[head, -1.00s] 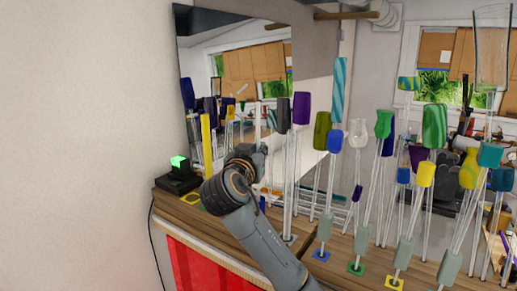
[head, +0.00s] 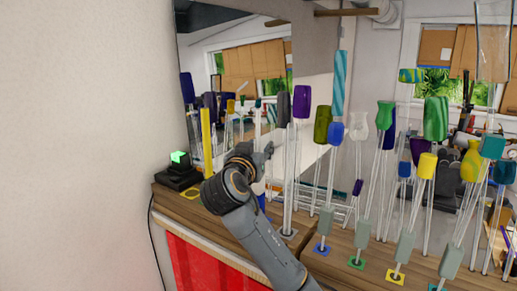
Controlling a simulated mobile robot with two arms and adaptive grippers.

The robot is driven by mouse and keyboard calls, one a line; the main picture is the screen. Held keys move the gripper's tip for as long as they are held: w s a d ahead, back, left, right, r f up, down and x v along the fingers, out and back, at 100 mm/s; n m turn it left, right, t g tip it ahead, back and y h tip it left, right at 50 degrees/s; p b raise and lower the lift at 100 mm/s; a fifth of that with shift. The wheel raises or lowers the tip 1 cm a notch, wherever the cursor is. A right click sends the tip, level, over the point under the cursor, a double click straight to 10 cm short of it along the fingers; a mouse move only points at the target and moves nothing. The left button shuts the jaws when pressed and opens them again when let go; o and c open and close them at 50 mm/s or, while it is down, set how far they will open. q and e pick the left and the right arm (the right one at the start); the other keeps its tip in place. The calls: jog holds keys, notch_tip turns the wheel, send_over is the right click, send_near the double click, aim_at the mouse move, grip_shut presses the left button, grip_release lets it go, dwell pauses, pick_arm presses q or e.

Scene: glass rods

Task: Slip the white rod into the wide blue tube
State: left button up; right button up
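My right gripper (head: 264,151) is at the end of a dark grey arm that rises from the bottom, just left of a grey-topped clear stand. Its fingers are small and partly turned away, so I cannot tell whether they are open or shut. A narrow blue upright piece (head: 262,201) shows just behind my arm, near the bench edge; it may be the blue tube, mostly hidden. I cannot make out a white rod for certain among the pale, clear stems. My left gripper is not in view.
A yellow tube (head: 206,142) stands on the wooden bench (head: 325,268) beside a black box with a green light (head: 178,170). Several glass vessels on thin clear stands crowd the right side. A mirror (head: 235,60) stands behind. Space over the bench's left end is freer.

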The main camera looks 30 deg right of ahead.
jog(key=v, duration=1.2)
dwell(0.6)
